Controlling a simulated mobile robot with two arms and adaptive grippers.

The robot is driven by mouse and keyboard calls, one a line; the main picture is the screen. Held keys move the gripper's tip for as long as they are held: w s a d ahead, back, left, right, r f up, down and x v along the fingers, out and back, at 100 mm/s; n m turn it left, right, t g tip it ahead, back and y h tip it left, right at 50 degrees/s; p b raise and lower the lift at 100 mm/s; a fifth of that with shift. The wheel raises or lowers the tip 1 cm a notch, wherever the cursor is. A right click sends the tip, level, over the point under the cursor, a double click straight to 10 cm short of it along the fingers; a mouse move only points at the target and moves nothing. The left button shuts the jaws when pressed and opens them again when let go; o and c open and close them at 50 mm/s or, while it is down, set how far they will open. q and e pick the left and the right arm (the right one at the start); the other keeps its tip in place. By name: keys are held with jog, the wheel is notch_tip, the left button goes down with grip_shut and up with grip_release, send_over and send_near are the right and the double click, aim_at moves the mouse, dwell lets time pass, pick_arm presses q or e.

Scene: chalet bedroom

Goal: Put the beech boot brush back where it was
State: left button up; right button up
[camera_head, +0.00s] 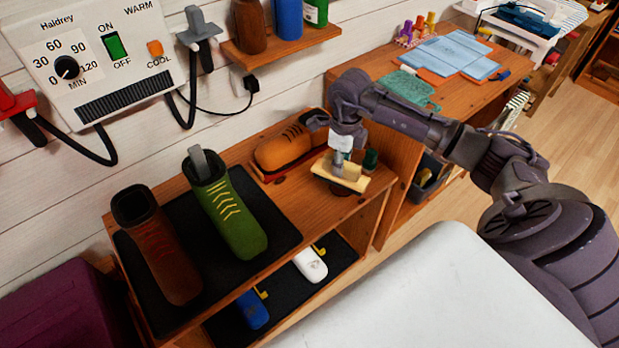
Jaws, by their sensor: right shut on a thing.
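The beech boot brush (350,181) is pale, with a darker grey piece standing up from its top. It is at the right end of the wooden bench top (283,197), in front of the orange shoe. My right gripper (340,153) reaches down from above and is shut on the brush's upper part. I cannot tell whether the brush touches the bench top or hangs just above it. The fingertips are small and partly hidden. My left gripper is not in view.
An orange shoe (283,148) and a small dark green item (370,159) are close by. A green boot (236,215) and a brown boot (158,250) stand on a black mat (270,240). A wall shelf (280,46) with bottles is above; a white surface (440,290) is in front.

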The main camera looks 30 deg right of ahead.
jog(key=w+a+f+m+b, duration=0.1)
jog(key=w+a+f+b, duration=0.1)
jog(key=f+b, duration=0.1)
jog(key=w+a+f+m+b, duration=0.1)
jog(key=a+f+m+b, duration=0.1)
jog(key=f, duration=0.3)
jog(key=w+a+f+m+b, duration=0.1)
jog(key=w+f+b, duration=0.1)
jog(key=f+b, duration=0.2)
jog(key=shift+w+a+f+m, duration=0.3)
jog(key=shift+w+a+f, duration=0.1)
jog(key=shift+f, duration=0.1)
jog(key=shift+s, duration=0.1)
jog(key=shift+f, duration=0.15)
jog(key=o, duration=1)
